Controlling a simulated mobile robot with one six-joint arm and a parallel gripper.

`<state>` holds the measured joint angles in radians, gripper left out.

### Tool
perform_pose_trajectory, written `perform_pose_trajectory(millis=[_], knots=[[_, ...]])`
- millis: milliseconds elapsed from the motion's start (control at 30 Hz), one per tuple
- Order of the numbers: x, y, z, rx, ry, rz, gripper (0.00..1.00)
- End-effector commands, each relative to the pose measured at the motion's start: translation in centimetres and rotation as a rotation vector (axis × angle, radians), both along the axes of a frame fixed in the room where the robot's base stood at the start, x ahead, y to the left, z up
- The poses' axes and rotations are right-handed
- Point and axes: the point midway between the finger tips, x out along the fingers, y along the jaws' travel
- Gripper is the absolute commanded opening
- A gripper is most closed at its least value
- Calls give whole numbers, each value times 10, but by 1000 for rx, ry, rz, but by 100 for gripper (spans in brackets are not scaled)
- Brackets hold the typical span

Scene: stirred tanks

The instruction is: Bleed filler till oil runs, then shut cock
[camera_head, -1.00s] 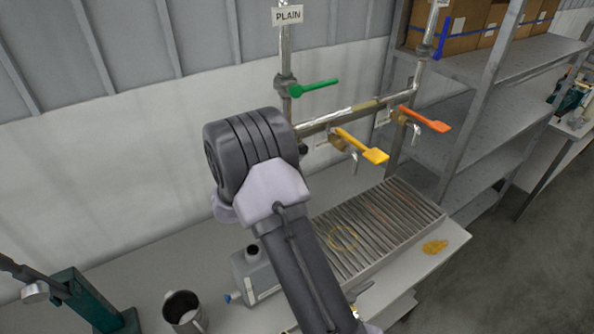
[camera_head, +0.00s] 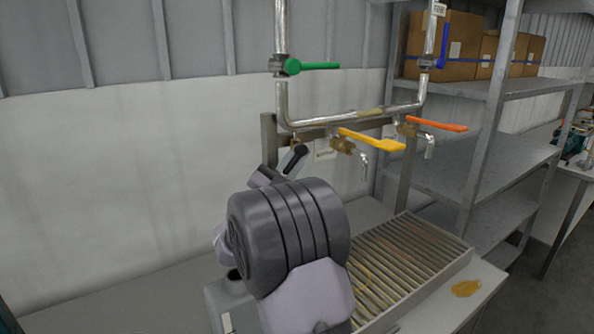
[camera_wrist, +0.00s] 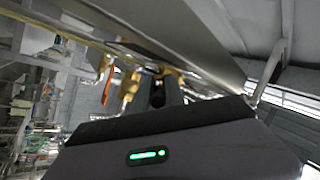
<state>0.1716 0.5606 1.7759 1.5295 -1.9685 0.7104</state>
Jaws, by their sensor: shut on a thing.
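A pipe manifold (camera_head: 350,116) carries a brass cock with a yellow lever (camera_head: 372,139) and one with an orange lever (camera_head: 436,124). Each has a short down-turned spout; I see no oil running from either. The green lever (camera_head: 312,66) on the left riser lies level; the blue lever (camera_head: 441,46) on the right riser stands upright. My gripper (camera_head: 296,158) is at the manifold's left end, left of the yellow-levered cock. In the wrist view its dark fingers (camera_wrist: 158,88) close on what looks like a small black knob (camera_wrist: 157,69), mostly hidden.
A slatted drip tray (camera_head: 425,245) lies below the spouts, with an amber ring mark on it. An amber puddle (camera_head: 467,288) lies on the bench to its right. A grey can (camera_head: 222,296) stands partly behind my arm. Shelving with cardboard boxes (camera_head: 446,42) stands at right.

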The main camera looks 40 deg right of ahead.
Motion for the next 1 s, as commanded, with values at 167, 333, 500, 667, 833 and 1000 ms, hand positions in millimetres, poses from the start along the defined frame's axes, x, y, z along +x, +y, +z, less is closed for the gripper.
perform_pose_trajectory(millis=[167, 333, 500, 667, 833, 1000], knots=[[0, 0, 0, -3, 1, 0, 0], [0, 0, 0, -3, 1, 0, 0], [0, 0, 0, -3, 1, 1, 36], [0, 0, 0, -4, 0, 0, 36], [0, 2, -1, -3, 1, 1, 36], [-9, 33, -21, -3, 3, 4, 36]])
